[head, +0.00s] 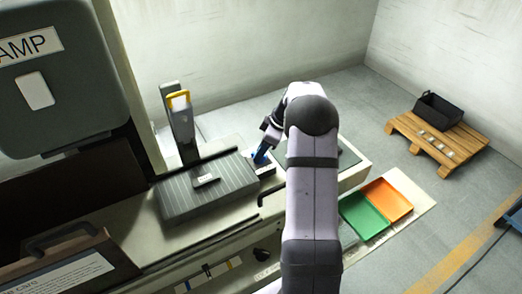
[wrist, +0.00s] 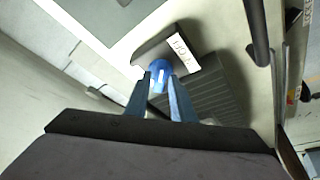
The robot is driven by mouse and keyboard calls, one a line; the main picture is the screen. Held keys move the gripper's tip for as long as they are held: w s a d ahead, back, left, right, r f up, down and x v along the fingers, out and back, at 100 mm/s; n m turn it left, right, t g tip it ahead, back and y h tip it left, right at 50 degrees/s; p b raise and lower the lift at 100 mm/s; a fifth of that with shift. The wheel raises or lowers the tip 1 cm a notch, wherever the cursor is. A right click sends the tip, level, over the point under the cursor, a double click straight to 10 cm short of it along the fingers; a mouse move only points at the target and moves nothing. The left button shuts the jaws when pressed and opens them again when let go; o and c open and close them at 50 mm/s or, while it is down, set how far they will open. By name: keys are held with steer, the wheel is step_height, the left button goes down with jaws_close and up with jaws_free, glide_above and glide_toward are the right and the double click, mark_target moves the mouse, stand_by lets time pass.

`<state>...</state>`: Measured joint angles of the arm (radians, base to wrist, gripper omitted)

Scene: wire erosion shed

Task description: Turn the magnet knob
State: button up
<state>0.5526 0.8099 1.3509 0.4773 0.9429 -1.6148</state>
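The magnet knob (wrist: 159,77) is blue and sits beside a dark block with a white lettered label (wrist: 183,52) in the wrist view. My gripper (wrist: 160,78) has its two blue-grey fingers apart, with the knob showing between and just past their tips. I cannot tell whether the fingers touch the knob's sides. In the head view my gripper (head: 261,154) points down at the small block (head: 265,169) right of the grey ribbed plate (head: 205,186). The knob cannot be told apart from the blue fingers there.
An upright post with a yellow-framed part (head: 179,101) stands behind the plate. A black bar handle (head: 271,193) is at the bench's front edge. Green (head: 363,215) and orange (head: 388,199) trays lie right of the bench. A pallet (head: 437,141) with a black bin (head: 438,110) stands farther right.

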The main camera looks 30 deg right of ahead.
jaws_close()
